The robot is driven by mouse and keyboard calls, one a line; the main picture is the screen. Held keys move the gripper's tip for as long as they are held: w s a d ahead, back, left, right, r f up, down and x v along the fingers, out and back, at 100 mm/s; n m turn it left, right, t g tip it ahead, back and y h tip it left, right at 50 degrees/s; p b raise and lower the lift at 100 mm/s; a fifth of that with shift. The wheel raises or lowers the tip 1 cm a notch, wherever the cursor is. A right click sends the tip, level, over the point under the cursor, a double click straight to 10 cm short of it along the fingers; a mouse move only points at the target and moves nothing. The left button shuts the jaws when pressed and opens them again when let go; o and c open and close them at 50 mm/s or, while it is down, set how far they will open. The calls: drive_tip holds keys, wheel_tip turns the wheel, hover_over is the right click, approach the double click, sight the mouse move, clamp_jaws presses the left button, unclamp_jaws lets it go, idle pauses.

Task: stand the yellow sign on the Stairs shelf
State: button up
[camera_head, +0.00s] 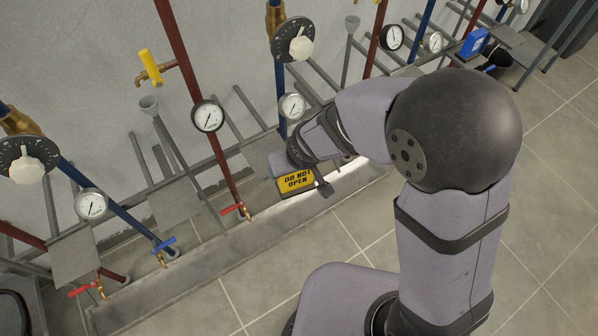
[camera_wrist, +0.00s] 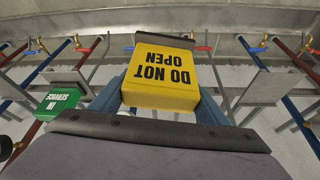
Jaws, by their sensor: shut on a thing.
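The yellow sign (camera_head: 297,181) reads "DO NOT OPEN" and shows below the end of my arm in the head view. In the wrist view the sign (camera_wrist: 160,76) sits between my fingers with its lettering upside down. My gripper (camera_wrist: 160,98) is shut on it; in the head view my gripper (camera_head: 308,172) is partly hidden by my wrist. The sign appears held above the floor trough, near the pipes. I see no readable Stairs label, so I cannot tell which shelf is the Stairs shelf.
Grey flat shelves (camera_head: 175,203) stand along the wall among red and blue pipes, gauges (camera_head: 208,116) and coloured valve handles (camera_head: 233,209). A blue sign (camera_head: 474,42) stands at the upper right. A green "SERVICE" sign (camera_wrist: 62,100) shows at left. The tiled floor (camera_head: 240,290) in front is clear.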

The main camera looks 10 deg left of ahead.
drive_tip(key=shift+w+a+f, duration=0.5)
drive_tip(key=shift+w+a, duration=1.3)
drive_tip(key=shift+w+a+f, duration=0.55)
drive_tip(key=shift+w+a, duration=1.25)
drive_tip(key=shift+a, duration=0.05)
drive_tip(key=shift+w+a+f, duration=0.5)
drive_tip(key=shift+w+a, duration=1.3)
drive_tip(key=shift+f+b, duration=0.55)
drive_tip(key=shift+f, duration=0.05)
drive_tip(key=o, duration=1.2)
drive_tip(key=shift+r, duration=0.1)
drive_tip(key=v, duration=0.7)
drive_tip(key=shift+d, duration=0.1)
